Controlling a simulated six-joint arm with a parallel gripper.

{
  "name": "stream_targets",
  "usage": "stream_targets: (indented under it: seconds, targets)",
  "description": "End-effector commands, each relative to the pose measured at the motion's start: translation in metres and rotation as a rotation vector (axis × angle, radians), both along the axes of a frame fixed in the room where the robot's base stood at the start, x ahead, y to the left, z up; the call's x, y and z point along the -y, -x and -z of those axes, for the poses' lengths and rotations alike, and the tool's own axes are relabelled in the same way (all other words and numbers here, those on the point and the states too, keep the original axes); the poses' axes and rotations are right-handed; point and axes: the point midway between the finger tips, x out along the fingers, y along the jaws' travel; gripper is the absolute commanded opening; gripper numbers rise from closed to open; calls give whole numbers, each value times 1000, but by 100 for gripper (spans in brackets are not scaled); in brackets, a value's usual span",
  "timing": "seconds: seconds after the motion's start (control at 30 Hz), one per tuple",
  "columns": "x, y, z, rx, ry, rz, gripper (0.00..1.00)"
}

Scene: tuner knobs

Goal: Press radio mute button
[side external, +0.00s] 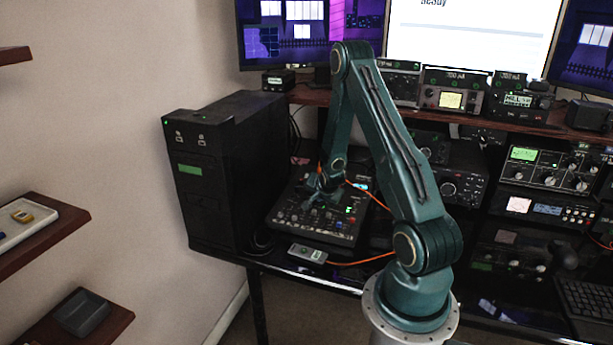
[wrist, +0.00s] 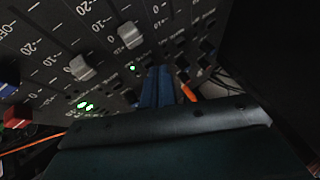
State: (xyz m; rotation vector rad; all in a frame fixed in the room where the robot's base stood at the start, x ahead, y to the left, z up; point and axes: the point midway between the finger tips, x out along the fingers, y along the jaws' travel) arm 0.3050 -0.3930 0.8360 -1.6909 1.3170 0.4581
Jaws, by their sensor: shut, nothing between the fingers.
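A dark mixer-like panel (side external: 315,225) with knobs, faders and small lit buttons lies on the desk in the side view. In the wrist view the panel (wrist: 100,50) fills the upper left, with two grey faders, a printed scale, and green lights (wrist: 88,106). Several small dark square buttons (wrist: 205,47) sit at its right side. I cannot tell which one is the mute button. My gripper (side external: 322,184) is over the rear left part of the panel. Its closed blue fingers (wrist: 154,85) point at the panel, close to a green light; contact cannot be told.
A black computer tower (side external: 225,170) stands left of the panel. Radios (side external: 450,92) line a shelf behind, and more radio units (side external: 550,175) stand at the right. A small grey box (side external: 307,253) lies at the desk's front edge, and an orange cable (side external: 350,262) runs beside it.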

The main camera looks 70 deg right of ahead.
Motion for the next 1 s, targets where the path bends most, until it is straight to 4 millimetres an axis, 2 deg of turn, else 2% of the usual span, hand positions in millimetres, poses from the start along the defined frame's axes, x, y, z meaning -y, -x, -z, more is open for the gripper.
stream_targets:
  seconds: [0.47,1.0]
  targets:
    - [0,0,2,0,0,0,0]
    - [-1,0,-14,0,0,0,0]
